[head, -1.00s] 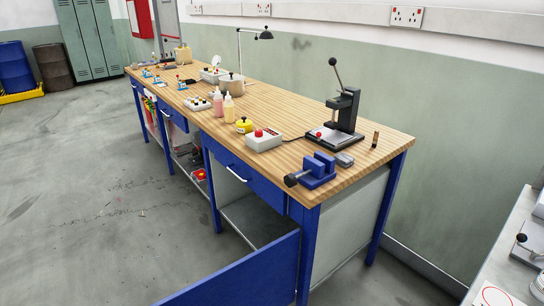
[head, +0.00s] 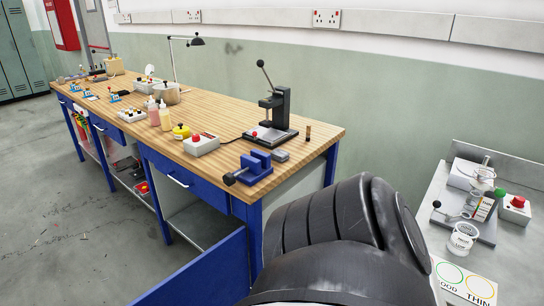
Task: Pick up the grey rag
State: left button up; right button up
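I cannot make out a grey rag in the head view. A long wooden-topped workbench (head: 225,140) with blue legs stands across the left and middle. A small grey item (head: 281,156) lies on its near end beside the blue vise (head: 255,166); it is too small to identify for sure. A large dark part of my own arm fills the lower middle and hides the floor and part of the second bench there. Neither of my grippers shows.
A black lever press (head: 276,112) and a white box with a red button (head: 201,145) stand on the workbench. A grey bench (head: 425,225) with a fixture and a red-button box (head: 514,209) stands at the right. Floor is open at the left.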

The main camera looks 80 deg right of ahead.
aim_at(280, 155)
jog(key=k, duration=1.05)
jog(key=z, duration=1.35)
jog(key=i, duration=0.7)
jog(key=u, duration=0.05)
